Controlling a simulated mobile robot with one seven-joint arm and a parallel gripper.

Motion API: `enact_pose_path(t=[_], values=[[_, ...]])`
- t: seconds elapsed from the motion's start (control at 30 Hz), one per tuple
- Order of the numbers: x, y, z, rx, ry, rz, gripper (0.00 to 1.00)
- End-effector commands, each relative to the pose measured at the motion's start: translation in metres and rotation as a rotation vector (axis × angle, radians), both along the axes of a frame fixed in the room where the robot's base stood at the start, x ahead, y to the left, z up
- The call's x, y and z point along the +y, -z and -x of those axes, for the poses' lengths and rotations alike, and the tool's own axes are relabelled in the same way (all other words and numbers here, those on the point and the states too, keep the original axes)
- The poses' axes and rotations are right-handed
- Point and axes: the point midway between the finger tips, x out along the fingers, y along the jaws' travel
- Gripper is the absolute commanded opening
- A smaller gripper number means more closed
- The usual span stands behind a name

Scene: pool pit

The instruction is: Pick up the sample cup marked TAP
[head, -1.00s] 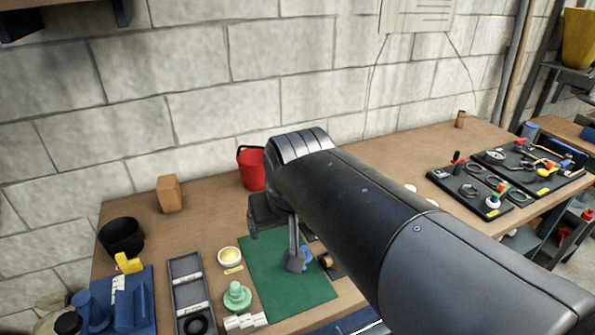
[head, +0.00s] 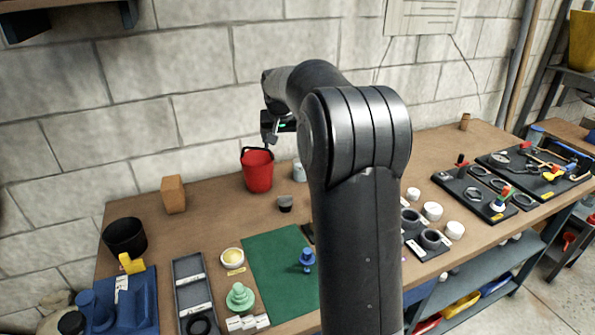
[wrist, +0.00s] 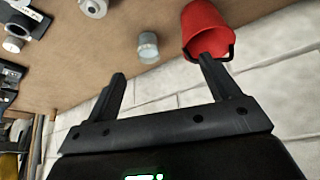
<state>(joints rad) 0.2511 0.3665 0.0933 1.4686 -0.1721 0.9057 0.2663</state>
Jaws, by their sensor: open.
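A small pale, see-through cup (head: 299,171) stands on the bench just right of the red bucket (head: 257,170), partly hidden by my arm. In the wrist view a pale cup with a grey band (wrist: 148,47) stands beside the bucket (wrist: 203,30). A dark-and-grey cup (head: 285,204) stands nearer the front. No TAP mark is readable on any cup. My gripper (wrist: 162,68) is open and empty, with the pale cup beyond the gap between its fingers. In the head view my gripper (head: 270,132) is above the bucket, near the wall.
A green mat (head: 275,275) with a blue piece (head: 307,260) lies in front. White caps and grey rings (head: 431,238) sit to the right. A black tool tray (head: 470,195) is further right. The block wall rises close behind the bucket.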

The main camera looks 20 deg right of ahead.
Motion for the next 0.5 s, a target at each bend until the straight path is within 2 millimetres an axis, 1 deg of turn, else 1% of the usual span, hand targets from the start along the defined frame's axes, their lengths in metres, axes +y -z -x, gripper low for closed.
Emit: enact_pose_path(t=[0.03,0.2,0.33,0.4,0.5], values=[[-0.012,0.014,-0.016,0.005,0.018,-0.005,0.81],[-0.047,0.056,-0.061,0.011,0.076,-0.017,0.81],[-0.071,0.087,-0.086,0.013,0.117,-0.025,0.81],[-0.081,0.100,-0.095,0.013,0.134,-0.030,0.81],[-0.091,0.114,-0.103,0.014,0.152,-0.034,0.81]])
